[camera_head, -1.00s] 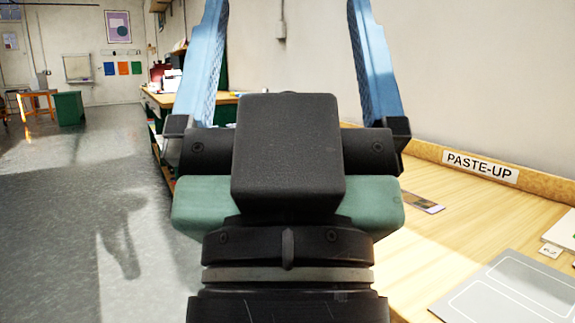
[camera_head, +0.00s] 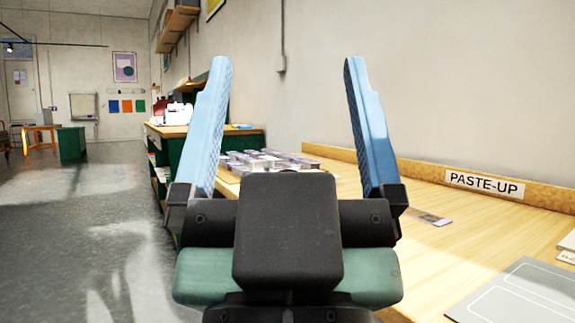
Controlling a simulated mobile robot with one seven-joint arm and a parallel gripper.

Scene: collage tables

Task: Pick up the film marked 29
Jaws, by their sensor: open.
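My gripper (camera_head: 283,75) is in the middle of the camera view, its two blue fingers pointing up and wide apart, with nothing between them. Behind it, on the wooden table, several flat film-like pieces (camera_head: 268,160) lie in a group, partly hidden by my gripper.
The table (camera_head: 480,235) has a raised back edge with a PASTE-UP sign (camera_head: 484,184). A grey board (camera_head: 520,292) lies at the front right. A green bench with a wooden top (camera_head: 245,136) stands beyond. The grey floor (camera_head: 85,235) on the left is clear.

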